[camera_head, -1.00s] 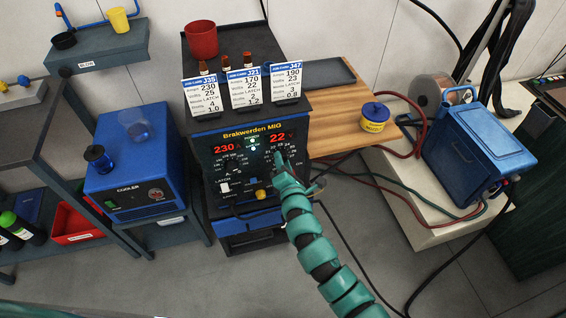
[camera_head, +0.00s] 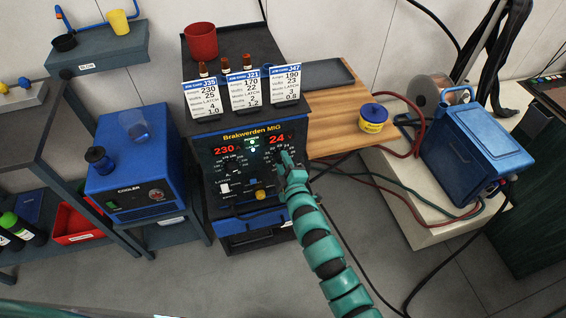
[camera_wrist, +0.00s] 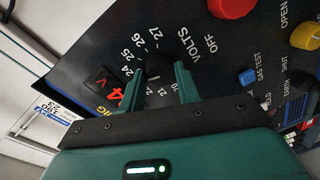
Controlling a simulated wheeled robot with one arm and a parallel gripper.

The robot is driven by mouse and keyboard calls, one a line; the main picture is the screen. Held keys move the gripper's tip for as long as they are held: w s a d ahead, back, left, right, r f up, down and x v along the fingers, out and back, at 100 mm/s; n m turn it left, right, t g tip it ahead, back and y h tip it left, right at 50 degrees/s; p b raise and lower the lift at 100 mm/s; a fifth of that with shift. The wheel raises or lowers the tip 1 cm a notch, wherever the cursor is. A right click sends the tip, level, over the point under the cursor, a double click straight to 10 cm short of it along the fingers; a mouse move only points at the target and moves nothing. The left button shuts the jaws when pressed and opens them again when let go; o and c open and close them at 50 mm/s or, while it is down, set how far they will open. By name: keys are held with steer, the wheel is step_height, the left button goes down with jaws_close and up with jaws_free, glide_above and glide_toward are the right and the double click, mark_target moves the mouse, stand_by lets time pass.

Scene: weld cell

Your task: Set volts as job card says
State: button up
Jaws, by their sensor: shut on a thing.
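The blue and black Brakwerden MIG welder (camera_head: 255,133) stands at centre; its red displays read 230 amps (camera_head: 223,150) and 24 volts (camera_head: 277,139). My gripper (camera_head: 288,160) is at the right dial and hides much of it. In the wrist view, my gripper (camera_wrist: 160,78) is shut on the black volts knob (camera_wrist: 158,68), inside a printed scale with marks from about 20 to 27. Three job cards stand on top: J35 (camera_head: 202,97) reads 230 amps, 25 volts; J21 (camera_head: 245,90) reads 170, 22; J47 (camera_head: 286,84) reads 190, 23.
A red knob (camera_wrist: 232,5), a blue button (camera_wrist: 247,77) and a yellow knob (camera_wrist: 308,36) are near my fingers. A red cup (camera_head: 201,41) and small bottles stand behind the cards. The blue cooler (camera_head: 125,190) is left; a wooden bench (camera_head: 335,125) is right.

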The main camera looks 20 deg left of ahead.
steer(key=shift+d+f+m+y+b, duration=0.1)
steer(key=shift+m+y+b, duration=0.35)
steer(key=shift+m, duration=3.15)
steer(key=o, duration=1)
steer(key=b+v, duration=0.2)
steer(key=v, duration=1.5)
steer(key=shift+s+d, duration=0.1)
steer(key=shift+d, duration=0.1)
steer(key=shift+m, duration=0.3)
